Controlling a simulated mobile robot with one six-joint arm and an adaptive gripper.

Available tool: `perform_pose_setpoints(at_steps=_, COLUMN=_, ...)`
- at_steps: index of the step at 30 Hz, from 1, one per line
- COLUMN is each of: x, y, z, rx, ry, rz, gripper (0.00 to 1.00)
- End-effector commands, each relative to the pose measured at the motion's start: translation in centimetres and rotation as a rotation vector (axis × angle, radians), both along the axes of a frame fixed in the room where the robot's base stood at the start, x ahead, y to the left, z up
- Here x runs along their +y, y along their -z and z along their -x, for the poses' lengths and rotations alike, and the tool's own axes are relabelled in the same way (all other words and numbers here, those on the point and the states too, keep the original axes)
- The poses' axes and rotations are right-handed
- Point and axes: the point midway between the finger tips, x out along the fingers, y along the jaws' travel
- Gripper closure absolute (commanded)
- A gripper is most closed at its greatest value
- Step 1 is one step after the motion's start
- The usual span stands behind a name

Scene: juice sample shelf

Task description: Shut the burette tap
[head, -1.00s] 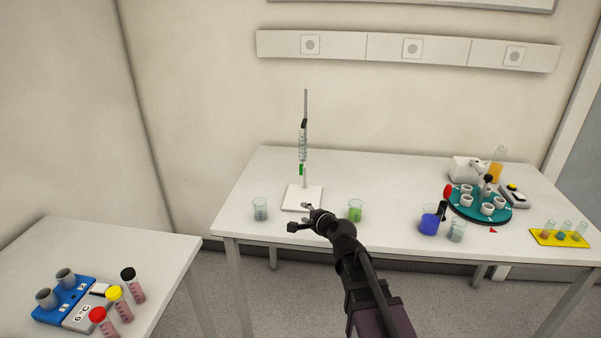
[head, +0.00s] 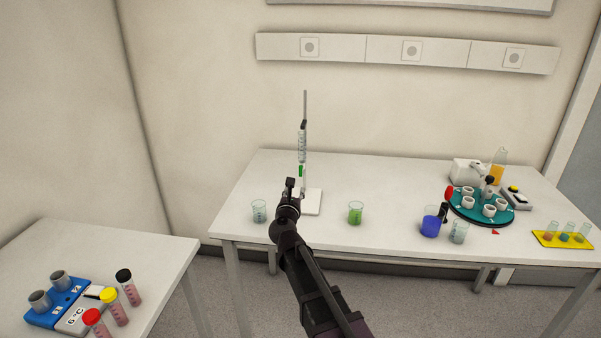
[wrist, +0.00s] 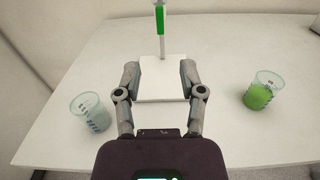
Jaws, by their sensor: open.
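The burette (head: 302,145) is clamped upright on a thin rod above a white stand base (head: 312,203) on the far table. Its green tap (head: 301,170) is small in the head view. In the wrist view a green upright part (wrist: 160,20) shows at the top, ahead of the fingers. My gripper (head: 290,184) is in front of the stand, apart from the tap. In the wrist view my gripper (wrist: 158,78) is open and empty, its fingers framing the white base (wrist: 162,90). The tap's handle angle is too small to tell.
A beaker with pale contents (head: 259,211) stands left of the base, and a beaker of green liquid (head: 355,212) stands right. A blue-filled beaker (head: 430,222), teal carousel (head: 481,208) and yellow rack (head: 562,239) are farther right. A side table (head: 150,255) is at left.

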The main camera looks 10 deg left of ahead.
Motion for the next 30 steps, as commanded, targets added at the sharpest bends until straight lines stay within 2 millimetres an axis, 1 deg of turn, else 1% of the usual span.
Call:
perform_pose_setpoints(at_steps=11, x=0.1, y=0.0, z=-0.1, rx=0.000, ry=-0.001, rz=0.001, gripper=0.49)
perform_pose_setpoints(at_steps=16, x=0.1, y=0.0, z=-0.8, rx=0.000, ry=-0.001, rz=0.002, gripper=0.49)
perform_pose_setpoints(at_steps=20, x=0.1, y=0.0, z=-2.0, rx=0.000, ry=-0.001, rz=0.002, gripper=0.49)
perform_pose_setpoints(at_steps=23, x=0.1, y=0.0, z=-3.3, rx=0.000, ry=0.000, rz=0.002, gripper=0.49)
perform_pose_setpoints(at_steps=30, x=0.0, y=0.0, z=-6.9, rx=0.000, ry=-0.001, rz=0.002, gripper=0.49)
